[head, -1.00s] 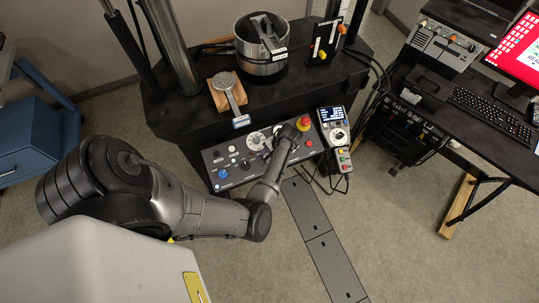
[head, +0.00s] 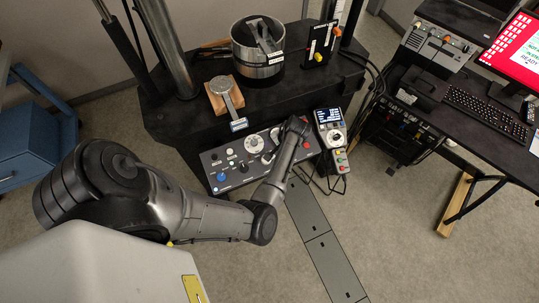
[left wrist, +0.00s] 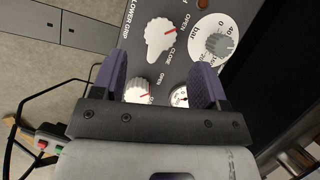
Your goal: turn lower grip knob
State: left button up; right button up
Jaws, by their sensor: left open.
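The lower grip knob (left wrist: 160,38) is a white pointer knob with a red line, beside the LOWER GRIP label and OPEN and CLOSE marks in the left wrist view. My right gripper is not in view.
A handheld controller (head: 331,128) stands right of the panel. A metal pot (head: 258,65) and a round tool on a wooden block (head: 218,103) sit on the black bench behind. A desk with a keyboard (head: 487,106) is at the right. Cables hang by the controller.

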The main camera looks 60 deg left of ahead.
pick_arm(q)
jog(key=v, duration=0.7)
